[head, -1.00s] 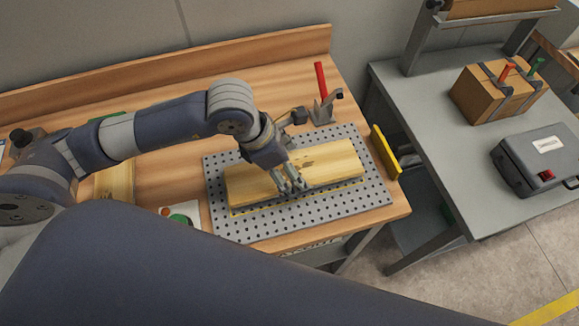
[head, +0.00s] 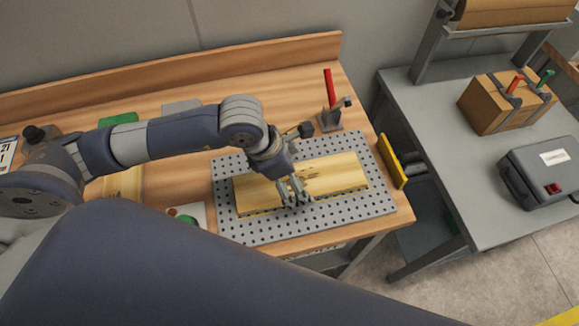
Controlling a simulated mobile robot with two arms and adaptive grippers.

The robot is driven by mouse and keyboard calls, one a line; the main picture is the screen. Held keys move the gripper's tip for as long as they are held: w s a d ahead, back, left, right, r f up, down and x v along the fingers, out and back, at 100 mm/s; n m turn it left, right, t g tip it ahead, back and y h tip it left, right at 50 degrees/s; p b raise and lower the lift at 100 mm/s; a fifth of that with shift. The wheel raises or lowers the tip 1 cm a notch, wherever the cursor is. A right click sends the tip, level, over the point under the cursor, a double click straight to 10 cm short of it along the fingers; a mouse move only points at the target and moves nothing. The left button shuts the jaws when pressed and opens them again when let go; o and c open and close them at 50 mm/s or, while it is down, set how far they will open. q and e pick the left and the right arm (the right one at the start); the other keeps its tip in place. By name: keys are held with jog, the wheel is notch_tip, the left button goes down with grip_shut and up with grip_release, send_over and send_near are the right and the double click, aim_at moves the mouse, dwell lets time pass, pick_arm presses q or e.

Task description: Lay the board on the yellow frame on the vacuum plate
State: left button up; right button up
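The pale wooden board (head: 340,175) lies flat over the grey perforated vacuum plate (head: 362,211), roughly parallel to its long edges. A thin dark line runs along its front edge. Whether the fingers still pinch the board is too small to tell. My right gripper is out of view.
A red-handled clamp (head: 329,105) stands behind the plate. A yellow panel (head: 393,161) is at the bench's right end. A control box with a green button (head: 188,216) sits left of the plate. The grey side table (head: 440,150) holds a carton (head: 492,103) and a dark case (head: 541,170).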

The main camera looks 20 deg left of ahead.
pick_arm(q)
jog(key=b+v, duration=0.2)
jog(key=v, duration=0.9)
jog(key=shift+r+b, duration=0.35)
jog(key=shift+s+f, duration=0.1)
